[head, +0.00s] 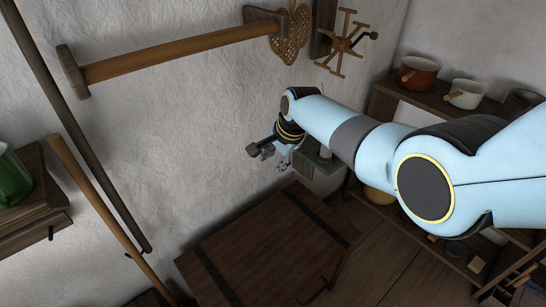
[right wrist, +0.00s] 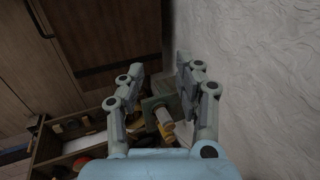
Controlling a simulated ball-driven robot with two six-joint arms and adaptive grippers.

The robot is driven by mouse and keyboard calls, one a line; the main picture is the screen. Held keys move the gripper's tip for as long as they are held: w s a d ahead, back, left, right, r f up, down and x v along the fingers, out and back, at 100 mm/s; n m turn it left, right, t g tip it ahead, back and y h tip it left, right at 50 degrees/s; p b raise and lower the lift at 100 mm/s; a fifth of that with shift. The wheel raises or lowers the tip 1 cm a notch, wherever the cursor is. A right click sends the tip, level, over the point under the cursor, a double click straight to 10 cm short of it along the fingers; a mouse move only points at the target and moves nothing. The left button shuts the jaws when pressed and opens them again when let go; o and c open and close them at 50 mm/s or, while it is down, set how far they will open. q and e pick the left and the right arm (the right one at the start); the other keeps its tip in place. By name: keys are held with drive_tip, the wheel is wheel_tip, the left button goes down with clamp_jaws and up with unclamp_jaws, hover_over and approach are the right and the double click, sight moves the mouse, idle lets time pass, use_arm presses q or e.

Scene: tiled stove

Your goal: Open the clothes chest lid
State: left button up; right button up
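The clothes chest (head: 262,250) is a dark wooden box with black iron straps, standing against the white wall at the bottom middle of the head view. Its lid looks shut, though its front is partly cut off. A dark curved metal piece (head: 318,290) shows near its lower edge. My right gripper (head: 268,158) hangs in the air near the wall, above the chest's far edge. In the right wrist view its two fingers (right wrist: 158,75) are apart with nothing between them, and dark planks (right wrist: 115,40) with a strap lie beyond. My left gripper is out of view.
A shelf with a red pot (head: 418,74) and a white pot (head: 466,94) stands on the right. A wooden rail (head: 180,52) is on the wall. Long poles (head: 105,205) lean at left, near a green vessel (head: 12,178). Plank floor shows right of the chest.

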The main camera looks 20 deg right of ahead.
drive_tip(key=v, duration=0.4)
drive_tip(key=shift+w+r+p, duration=0.15)
drive_tip(key=shift+r+p, duration=0.1)
drive_tip(key=shift+p, duration=0.15)
idle(0.4)
drive_tip(key=v, duration=1.2)
drive_tip(key=shift+a, duration=0.15)
